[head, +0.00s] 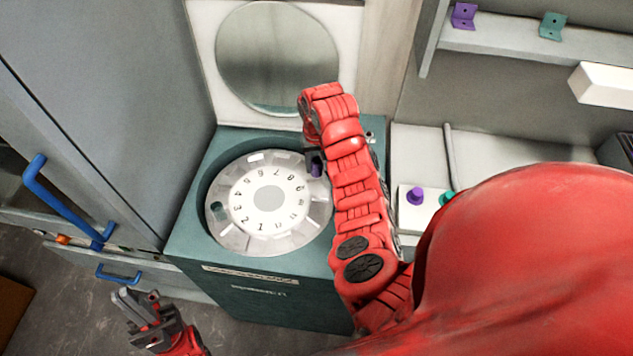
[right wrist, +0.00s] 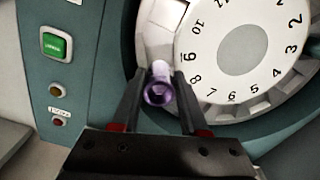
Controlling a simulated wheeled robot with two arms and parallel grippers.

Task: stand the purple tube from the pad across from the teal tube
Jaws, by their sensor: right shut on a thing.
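The purple tube (right wrist: 158,88) is between the fingers of my right gripper (right wrist: 157,100), its open end facing the wrist camera. In the head view the tube (head: 316,164) shows at the rotor's far right edge. The rotor (head: 240,240) is a pale disc with a numbered white dial. The tube is beside the numbers 8 and 9; whether it is in a hole cannot be told. The teal tube (head: 191,211) stands at the rotor's left side, near number 3. My left gripper (head: 138,304) is open and empty, low at the left, away from the machine.
The teal machine (head: 230,300) has its round lid (head: 275,60) raised. A white pad (head: 406,192) at right carries a purple piece (head: 415,196) and a teal piece (head: 446,197). A shelf (head: 500,42) holds purple and teal brackets. A green button (right wrist: 54,45) is on the machine.

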